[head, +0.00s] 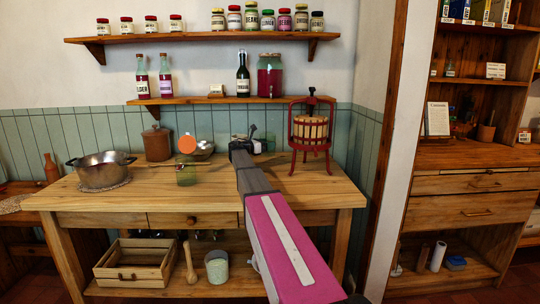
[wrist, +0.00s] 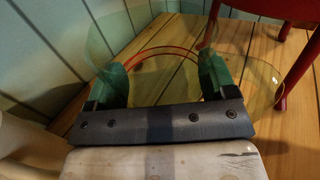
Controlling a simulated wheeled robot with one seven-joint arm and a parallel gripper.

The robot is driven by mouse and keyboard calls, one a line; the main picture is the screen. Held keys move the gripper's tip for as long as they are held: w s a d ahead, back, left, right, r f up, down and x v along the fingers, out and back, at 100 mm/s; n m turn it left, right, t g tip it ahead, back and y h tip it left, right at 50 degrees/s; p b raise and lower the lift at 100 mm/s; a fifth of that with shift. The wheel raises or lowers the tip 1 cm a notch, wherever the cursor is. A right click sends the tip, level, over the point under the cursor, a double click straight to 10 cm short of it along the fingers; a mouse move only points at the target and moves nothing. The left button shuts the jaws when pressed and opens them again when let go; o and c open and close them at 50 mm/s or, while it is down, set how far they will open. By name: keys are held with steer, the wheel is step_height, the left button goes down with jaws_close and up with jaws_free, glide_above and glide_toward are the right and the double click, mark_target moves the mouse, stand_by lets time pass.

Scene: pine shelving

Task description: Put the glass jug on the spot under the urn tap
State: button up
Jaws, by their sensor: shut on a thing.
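My gripper (wrist: 163,78) has its two green fingers closed on a clear, yellow-tinted glass vessel (wrist: 160,94), which looks like the glass jug. An orange-red curve shows through or along the glass. In the head view my gripper (head: 257,144) is over the back of the worktable, left of the red press; the jug is mostly hidden there. A red-filled glass urn (head: 270,74) stands on the lower wall shelf, above and behind my gripper. Its tap is too small to make out, and the spot under it cannot be told apart.
The red-framed press (head: 311,134) stands close on the right of my gripper. A greenish glass (head: 186,174), a brown canister (head: 157,144) and a steel pot (head: 101,171) stand to the left on the worktable (head: 140,198). The lower shelf (head: 205,99) also holds bottles.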

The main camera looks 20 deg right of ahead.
steer(key=shift+w+d+f, duration=0.25)
steer(key=shift+d+f, duration=0.4)
steer(key=shift+d, duration=0.3)
steer(key=shift+f, duration=1.95)
steer(key=o, duration=1)
steer(key=shift+f, duration=0.15)
steer(key=shift+s+a+r, duration=0.1)
steer(key=shift+a+r, duration=0.1)
steer(key=v, duration=1.1)
steer(key=shift+a, duration=0.3)
